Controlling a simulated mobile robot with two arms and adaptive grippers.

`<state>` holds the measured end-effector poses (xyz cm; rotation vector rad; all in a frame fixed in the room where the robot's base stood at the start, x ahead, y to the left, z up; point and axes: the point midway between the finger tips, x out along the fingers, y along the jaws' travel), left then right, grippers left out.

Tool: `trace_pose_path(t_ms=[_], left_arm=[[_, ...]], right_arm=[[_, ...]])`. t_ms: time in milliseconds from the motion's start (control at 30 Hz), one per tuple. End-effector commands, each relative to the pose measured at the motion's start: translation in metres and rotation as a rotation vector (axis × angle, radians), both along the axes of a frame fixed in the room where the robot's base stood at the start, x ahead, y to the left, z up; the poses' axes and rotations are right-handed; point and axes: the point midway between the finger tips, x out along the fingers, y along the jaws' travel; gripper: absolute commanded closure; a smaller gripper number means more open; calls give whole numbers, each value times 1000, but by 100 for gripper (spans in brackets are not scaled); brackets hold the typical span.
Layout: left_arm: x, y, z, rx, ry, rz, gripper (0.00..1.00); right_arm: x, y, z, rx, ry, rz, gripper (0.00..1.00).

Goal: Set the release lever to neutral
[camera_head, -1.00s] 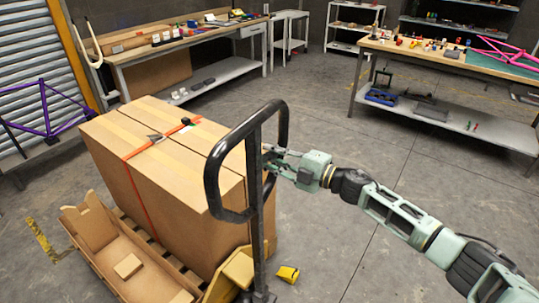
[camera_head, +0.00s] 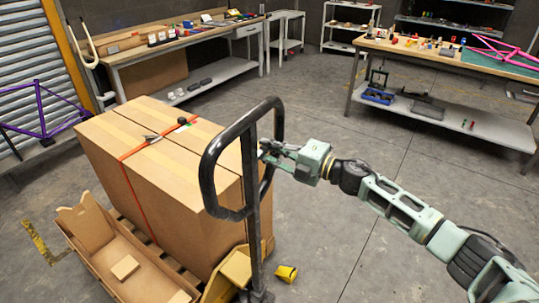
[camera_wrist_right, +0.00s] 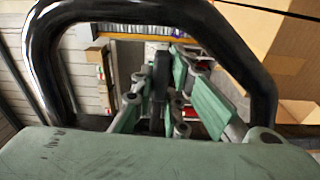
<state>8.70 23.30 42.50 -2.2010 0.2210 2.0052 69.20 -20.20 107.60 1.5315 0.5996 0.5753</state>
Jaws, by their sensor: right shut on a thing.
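The black loop handle (camera_head: 207,183) of a pallet truck stands upright in front of a large carton. My right gripper (camera_head: 268,149) reaches the loop's right side from the right. In the right wrist view, the loop (camera_wrist_right: 42,60) arches around my fingers (camera_wrist_right: 158,88), which are shut on a small dark upright piece (camera_wrist_right: 159,80) inside it, apparently the release lever. In the head view this lever is mostly hidden by the handle and the fingers, so its setting cannot be told. My left gripper is not in view.
The strapped carton (camera_head: 110,160) sits on a pallet close behind and left of the handle. A small yellow object (camera_head: 286,273) lies on the floor. Workbenches (camera_head: 430,50) with tools stand farther back. The floor at right is open.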

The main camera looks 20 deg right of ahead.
Motion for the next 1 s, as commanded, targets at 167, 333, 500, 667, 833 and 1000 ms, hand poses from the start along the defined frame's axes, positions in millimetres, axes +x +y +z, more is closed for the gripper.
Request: trace_pose_path(t_ms=[167, 333, 500, 667, 833, 1000], left_arm=[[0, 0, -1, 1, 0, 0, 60], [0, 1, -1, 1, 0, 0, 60], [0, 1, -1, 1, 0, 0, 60], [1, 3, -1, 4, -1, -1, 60], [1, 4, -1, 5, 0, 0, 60], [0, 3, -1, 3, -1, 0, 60]], right_arm=[[1, 0, 5, -33, -36, -1, 100], [1, 0, 5, -30, -33, -1, 86], [1, 0, 5, -30, -32, -1, 78], [0, 0, 4, -31, -31, 0, 78], [-6, -6, 3, -32, -29, -1, 78], [-28, -26, 1, -33, -26, -2, 78]])
